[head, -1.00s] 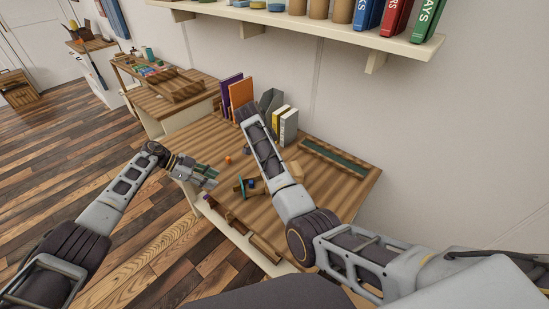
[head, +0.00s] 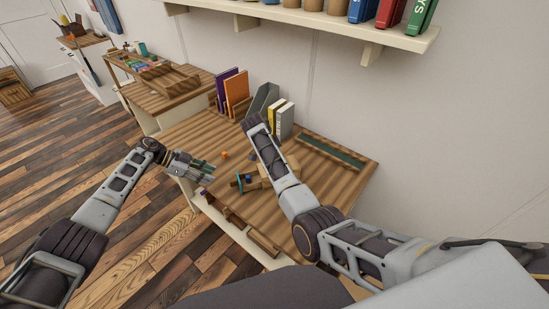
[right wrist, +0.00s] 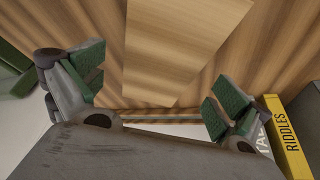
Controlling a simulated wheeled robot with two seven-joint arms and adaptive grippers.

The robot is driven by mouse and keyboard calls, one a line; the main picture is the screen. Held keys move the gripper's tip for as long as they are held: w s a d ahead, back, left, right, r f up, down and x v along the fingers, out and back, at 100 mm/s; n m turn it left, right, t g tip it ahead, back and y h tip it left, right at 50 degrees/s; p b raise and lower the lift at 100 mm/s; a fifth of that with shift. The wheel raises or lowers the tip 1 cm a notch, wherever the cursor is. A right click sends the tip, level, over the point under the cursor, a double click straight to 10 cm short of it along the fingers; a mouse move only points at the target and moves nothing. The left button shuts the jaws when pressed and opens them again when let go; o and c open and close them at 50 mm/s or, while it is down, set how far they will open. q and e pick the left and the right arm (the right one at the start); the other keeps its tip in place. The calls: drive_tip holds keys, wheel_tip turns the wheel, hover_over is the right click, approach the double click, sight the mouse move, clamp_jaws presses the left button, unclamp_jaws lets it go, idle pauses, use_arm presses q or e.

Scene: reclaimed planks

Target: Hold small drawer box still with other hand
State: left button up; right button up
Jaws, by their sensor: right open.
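The small drawer box (right wrist: 180,45) shows as a pale wooden block in the right wrist view. It lies ahead of my open right gripper (right wrist: 158,88), whose green-padded fingers stand apart with nothing held between them. In the head view my right forearm covers much of the box (head: 293,166), and the right gripper is hidden there. My left gripper (head: 204,171) has its fingers apart at the desk's near left edge. It is empty, left of the box.
The desk (head: 190,131) also holds a small orange object (head: 224,155), a wooden piece with a teal disc (head: 240,182), upright books (head: 284,120) and a green-lined tray (head: 333,152). A yellow book (right wrist: 288,140) stands close to my right gripper. A shelf (head: 310,25) hangs above.

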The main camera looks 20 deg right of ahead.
drive_tip(key=shift+x, duration=3.3)
drive_tip(key=shift+s, duration=0.1)
drive_tip(key=c, duration=1.2)
